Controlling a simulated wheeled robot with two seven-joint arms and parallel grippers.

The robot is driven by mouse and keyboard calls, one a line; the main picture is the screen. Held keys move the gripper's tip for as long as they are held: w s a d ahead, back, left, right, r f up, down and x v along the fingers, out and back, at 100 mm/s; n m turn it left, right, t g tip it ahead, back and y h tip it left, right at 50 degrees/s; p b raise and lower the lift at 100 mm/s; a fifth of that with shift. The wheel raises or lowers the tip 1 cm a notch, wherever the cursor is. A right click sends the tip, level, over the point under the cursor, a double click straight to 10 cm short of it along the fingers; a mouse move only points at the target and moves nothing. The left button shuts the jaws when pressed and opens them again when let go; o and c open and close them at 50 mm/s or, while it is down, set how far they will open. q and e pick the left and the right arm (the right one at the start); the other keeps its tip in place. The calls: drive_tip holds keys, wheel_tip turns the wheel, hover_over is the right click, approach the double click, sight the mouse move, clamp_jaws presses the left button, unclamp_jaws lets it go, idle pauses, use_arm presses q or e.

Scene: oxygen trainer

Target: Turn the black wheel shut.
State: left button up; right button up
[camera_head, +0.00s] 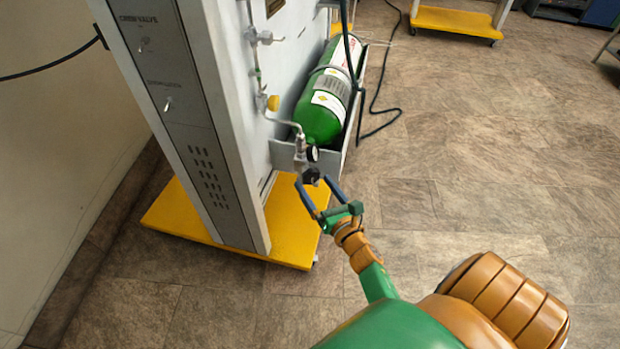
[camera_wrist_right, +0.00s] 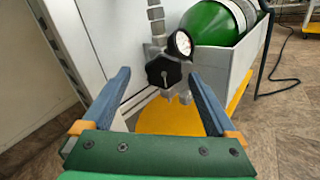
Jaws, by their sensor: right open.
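In the head view the wheel (camera_head: 311,175) sits at the lower front of the trainer, below the green cylinder (camera_head: 321,116). My right gripper (camera_head: 315,184) is open, its blue fingers reaching toward the wheel. In the right wrist view the fingertips (camera_wrist_right: 159,76) stand to the left and right of the wheel, with gaps on both sides. I see no contact. My left gripper is not in view.
The grey cylinder tray (camera_wrist_right: 222,68) is close behind and right of the wheel. The trainer's tall grey panel (camera_head: 215,120) stands to the left on a yellow base (camera_head: 294,230). A black hose (camera_head: 384,112) hangs to the right. The tiled floor (camera_head: 480,160) at right is clear.

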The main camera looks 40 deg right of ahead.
sight(312, 178)
drive_tip(key=w, duration=0.1)
drive_tip(key=w+d, duration=0.1)
drive_tip(key=w, duration=0.1)
drive_tip(key=shift+f, duration=0.15)
drive_tip(key=shift+w, duration=0.25)
drive_tip(key=c, duration=1.4)
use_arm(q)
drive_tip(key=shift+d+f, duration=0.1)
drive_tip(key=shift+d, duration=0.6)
use_arm(e)
drive_tip(key=shift+o, duration=0.2)
